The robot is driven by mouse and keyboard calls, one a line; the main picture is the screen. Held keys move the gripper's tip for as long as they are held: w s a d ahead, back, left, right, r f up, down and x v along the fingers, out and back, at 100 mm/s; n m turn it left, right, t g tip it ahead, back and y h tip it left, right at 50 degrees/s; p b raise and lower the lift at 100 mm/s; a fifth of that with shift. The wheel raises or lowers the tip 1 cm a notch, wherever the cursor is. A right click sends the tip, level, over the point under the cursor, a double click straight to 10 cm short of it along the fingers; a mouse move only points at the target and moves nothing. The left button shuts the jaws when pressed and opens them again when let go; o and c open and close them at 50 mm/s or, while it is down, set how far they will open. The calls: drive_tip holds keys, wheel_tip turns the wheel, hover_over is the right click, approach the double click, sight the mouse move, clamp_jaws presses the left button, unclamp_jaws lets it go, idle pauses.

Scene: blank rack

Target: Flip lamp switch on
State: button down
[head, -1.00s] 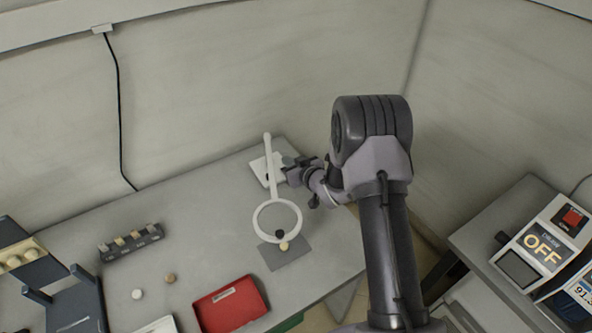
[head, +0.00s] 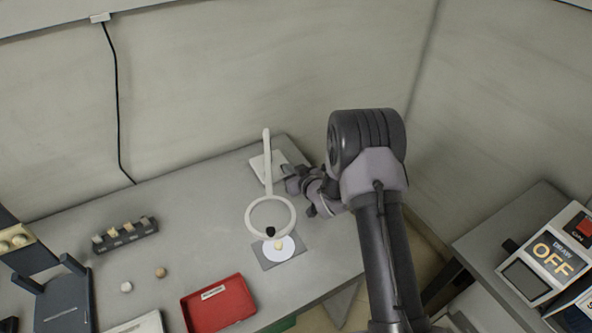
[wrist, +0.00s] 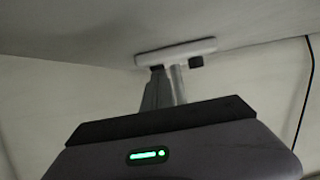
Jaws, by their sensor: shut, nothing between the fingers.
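The lamp has a white ring head (head: 249,220), a pale arm and a flat white base (head: 259,170) at the back of the table. My gripper (head: 290,178) is shut and empty, close to the right side of the lamp base and arm. In the wrist view, the lamp base (wrist: 205,46) carries a small dark knob (wrist: 196,62). A grey finger (wrist: 157,88) reaches close to the base beside the lamp post; contact cannot be told.
A red tray (head: 218,307) lies at the table's front. A dark rack (head: 125,236) with several pale pieces stands left, near small round pieces (head: 160,272). A pale ball and a dark piece are at the mat. A device reading OFF (head: 553,257) stands on the right bench.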

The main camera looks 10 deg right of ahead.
drive_tip(key=shift+a, duration=0.3)
drive_tip(key=shift+r+p, duration=0.3)
drive_tip(key=shift+r, duration=0.45)
drive_tip(key=shift+w, duration=0.1)
